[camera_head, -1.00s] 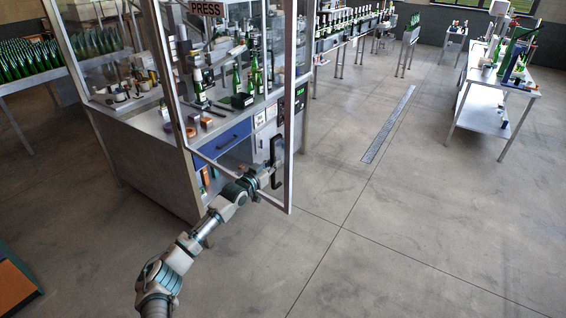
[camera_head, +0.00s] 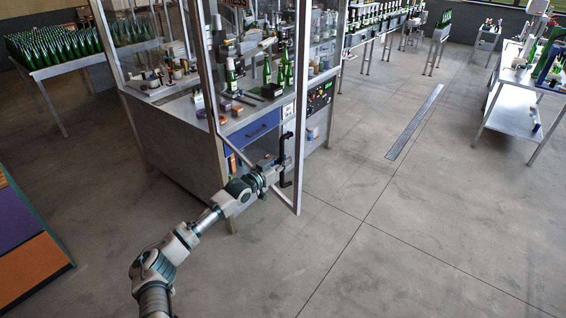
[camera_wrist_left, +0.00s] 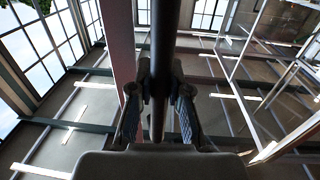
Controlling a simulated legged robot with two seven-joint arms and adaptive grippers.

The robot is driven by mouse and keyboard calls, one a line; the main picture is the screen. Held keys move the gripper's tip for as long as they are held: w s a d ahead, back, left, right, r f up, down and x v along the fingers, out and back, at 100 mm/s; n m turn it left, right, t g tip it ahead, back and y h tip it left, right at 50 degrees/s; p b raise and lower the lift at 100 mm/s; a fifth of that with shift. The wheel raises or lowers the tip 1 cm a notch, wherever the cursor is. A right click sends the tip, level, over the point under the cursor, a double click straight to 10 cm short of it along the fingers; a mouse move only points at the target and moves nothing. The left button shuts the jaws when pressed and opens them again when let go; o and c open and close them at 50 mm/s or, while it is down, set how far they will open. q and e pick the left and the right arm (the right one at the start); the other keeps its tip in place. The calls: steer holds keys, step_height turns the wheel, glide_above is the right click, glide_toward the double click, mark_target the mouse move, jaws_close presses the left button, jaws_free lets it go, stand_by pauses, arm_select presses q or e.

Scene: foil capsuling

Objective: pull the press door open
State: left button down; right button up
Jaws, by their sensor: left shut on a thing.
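The press door (camera_head: 208,80) is a clear panel in a grey metal frame, swung out from the front of the press cabinet (camera_head: 180,150). Its black vertical bar handle (camera_head: 284,160) is on the free-edge side of the frame. My left gripper (camera_head: 278,168) is at the handle. In the left wrist view the dark handle bar (camera_wrist_left: 160,60) runs between the two fingers of the left gripper (camera_wrist_left: 158,112), which are shut around it. My right gripper is not in view.
Bottles and small parts stand on the press worktop, above a blue drawer (camera_head: 252,135). A bottle table (camera_head: 70,66) is at far left and a white bench (camera_head: 505,105) at right. An orange and purple block (camera_head: 30,240) is at lower left. The floor (camera_head: 380,230) at right is clear.

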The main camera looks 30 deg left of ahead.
arm_select(q)
steer(key=c, duration=1.1)
jaws_free()
steer(key=shift+s, duration=0.1)
steer(key=shift+a, duration=0.1)
steer(key=shift+s+f, duration=0.1)
steer(key=shift+s, duration=0.05)
steer(key=s+a, duration=0.1)
steer(key=s, duration=1)
steer(key=shift+s+a, duration=0.25)
steer(key=shift+a, duration=0.1)
